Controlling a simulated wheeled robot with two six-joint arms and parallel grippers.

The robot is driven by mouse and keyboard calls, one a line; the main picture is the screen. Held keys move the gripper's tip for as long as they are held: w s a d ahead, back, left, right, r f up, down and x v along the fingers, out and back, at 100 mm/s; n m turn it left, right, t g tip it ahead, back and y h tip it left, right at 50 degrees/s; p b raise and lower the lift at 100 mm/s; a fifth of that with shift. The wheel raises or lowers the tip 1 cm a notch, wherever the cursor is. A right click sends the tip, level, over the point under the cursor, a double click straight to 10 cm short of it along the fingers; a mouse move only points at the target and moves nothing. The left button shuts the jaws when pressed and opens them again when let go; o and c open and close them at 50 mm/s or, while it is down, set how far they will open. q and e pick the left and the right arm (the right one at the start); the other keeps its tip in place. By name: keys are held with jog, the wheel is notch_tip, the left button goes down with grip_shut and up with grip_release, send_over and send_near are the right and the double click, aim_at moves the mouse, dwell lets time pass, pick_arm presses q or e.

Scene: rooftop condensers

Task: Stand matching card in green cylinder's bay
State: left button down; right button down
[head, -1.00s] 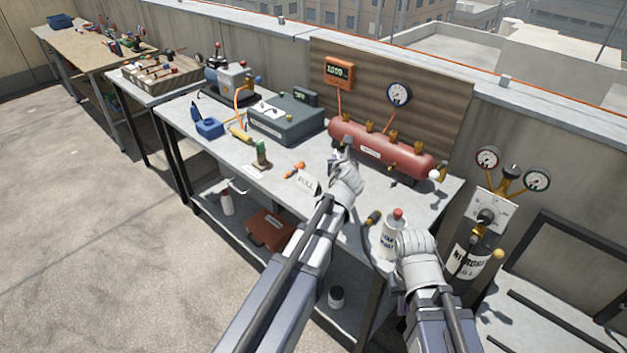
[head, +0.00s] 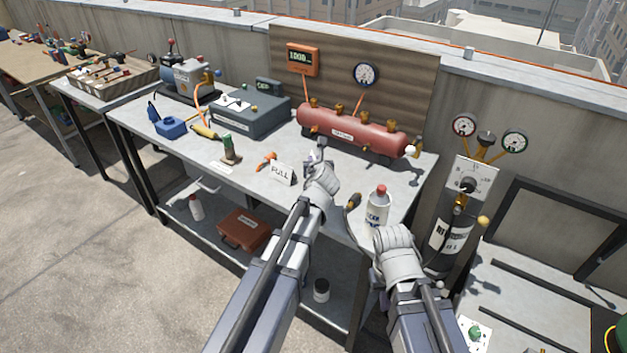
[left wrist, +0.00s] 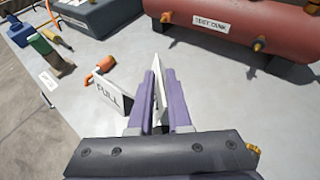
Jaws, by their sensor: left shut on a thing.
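My left gripper (head: 317,158) is shut on a thin white card (left wrist: 157,85), held edge-on between its purple fingers above the bench; its face cannot be read. A standing white card (head: 282,173), which seems to read FULL, is on the bench just left of that gripper. It also shows in the left wrist view (left wrist: 112,98). A green rounded thing (head: 621,332), perhaps the green cylinder, is cut off at the lower right edge. My right gripper (head: 394,243) is seen from behind at the bench's right end; its fingertips are hidden.
A red test tank (head: 352,131), a white bottle with a red cap (head: 377,207) and a grey box (head: 243,115) stand on the bench. A nitrogen cylinder (head: 450,240) with gauges stands right of it. A dark frame (head: 560,225) is further right.

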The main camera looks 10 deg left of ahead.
pick_arm(q)
jog(key=shift+f+b, duration=1.8)
jog(key=shift+f, duration=0.35)
jog(key=shift+f, duration=0.2)
jog(key=c, duration=0.8)
grip_release()
jog(key=shift+r, duration=0.1)
jog(key=shift+c, duration=0.2)
jog(key=shift+r, duration=0.15)
jog(key=shift+s+r, duration=0.2)
jog(key=shift+s, duration=0.1)
jog(key=p+v, duration=0.4)
jog(key=v, duration=0.7)
jog(key=shift+s+d+p, duration=0.2)
jog(key=shift+s+p, duration=0.05)
jog(key=shift+p, duration=0.05)
